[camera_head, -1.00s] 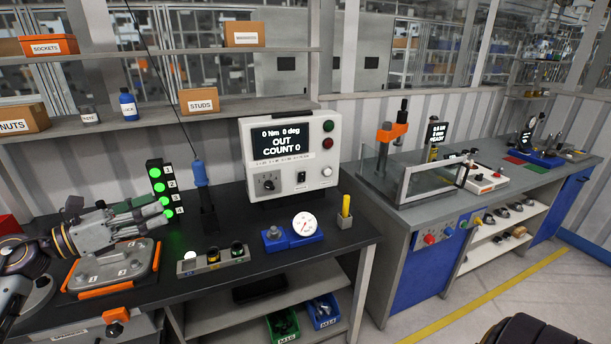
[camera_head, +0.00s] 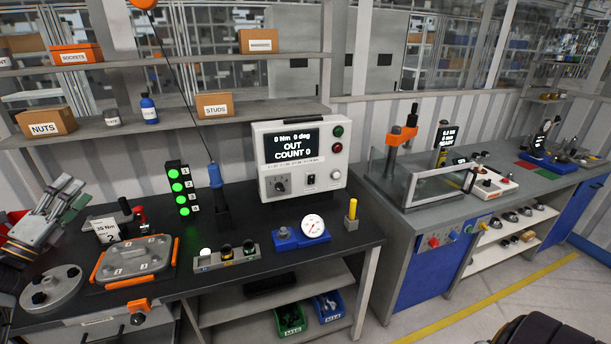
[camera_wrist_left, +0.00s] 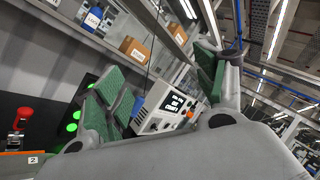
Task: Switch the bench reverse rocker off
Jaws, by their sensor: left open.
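The bench controller box (camera_head: 300,165) stands at the back of the dark bench. Its screen reads "0 Nm 0 deg OUT COUNT 0". A small dark rocker switch (camera_head: 311,180) sits on its lower front, between a black knob (camera_head: 281,185) and a pale round button (camera_head: 336,175); its setting is too small to read. My left gripper (camera_head: 76,198) is open and empty at the far left, well away from the box. In the left wrist view, its green-padded fingers (camera_wrist_left: 165,88) are spread, with the box (camera_wrist_left: 165,108) visible beyond them. My right gripper is not in view.
A black stand with green lights (camera_head: 178,190) and a blue-handled tool (camera_head: 215,178) stand left of the box. An orange-edged plate (camera_head: 133,260) is near my left gripper. Shelves hang above.

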